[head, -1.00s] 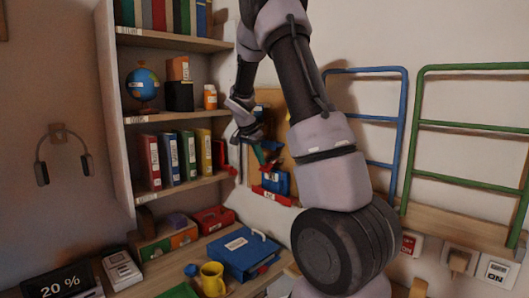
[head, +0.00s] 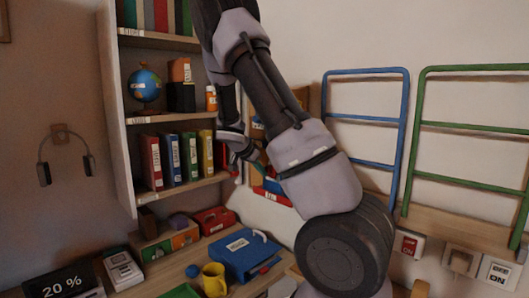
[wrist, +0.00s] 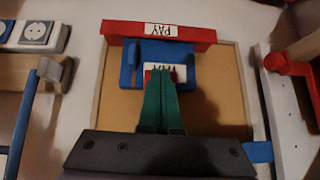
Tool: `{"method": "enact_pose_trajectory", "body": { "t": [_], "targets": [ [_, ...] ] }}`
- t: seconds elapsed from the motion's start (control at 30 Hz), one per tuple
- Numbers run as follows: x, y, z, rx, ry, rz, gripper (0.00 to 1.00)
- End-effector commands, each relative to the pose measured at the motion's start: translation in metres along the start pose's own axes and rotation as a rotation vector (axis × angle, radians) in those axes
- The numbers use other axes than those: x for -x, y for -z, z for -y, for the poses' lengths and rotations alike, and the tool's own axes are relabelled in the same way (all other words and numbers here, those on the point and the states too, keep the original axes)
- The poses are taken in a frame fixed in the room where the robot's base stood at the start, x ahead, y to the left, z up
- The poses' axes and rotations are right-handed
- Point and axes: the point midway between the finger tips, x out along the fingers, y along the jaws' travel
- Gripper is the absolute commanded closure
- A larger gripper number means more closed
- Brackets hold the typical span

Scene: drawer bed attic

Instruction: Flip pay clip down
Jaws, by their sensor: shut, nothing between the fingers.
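In the wrist view, a blue clip-like piece (wrist: 126,62) with a white label sits on a tan board (wrist: 217,90) in a pale frame. A red bar (wrist: 192,33) with a white label reading PAY, upside down in this view, spans the board's edge beside it. My gripper (wrist: 160,78) has its green fingers together in front of the blue piece, covering part of it and its label. Touch cannot be told. In the head view, my gripper (head: 259,158) is at the board, largely hidden by my arm; red and blue parts (head: 270,188) show below it.
A bookshelf (head: 118,100) with binders and a globe (head: 144,85) stands left of the board. A blue rail (head: 407,110) and a green rail (head: 418,120) are on the wall at right. Below is a desk with a blue case (head: 245,257) and yellow mug (head: 214,280).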

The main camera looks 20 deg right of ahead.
Motion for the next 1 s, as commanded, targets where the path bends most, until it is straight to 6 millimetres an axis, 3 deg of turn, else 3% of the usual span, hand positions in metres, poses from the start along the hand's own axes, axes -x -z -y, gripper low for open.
{"method": "enact_pose_trajectory", "body": {
  "t": [0.33,1.0],
  "targets": [
    [-0.018,-0.007,-0.001,0.003,0.000,0.001,1.00],
    [-0.005,0.007,0.000,-0.003,0.001,-0.001,1.00]
  ]
}}
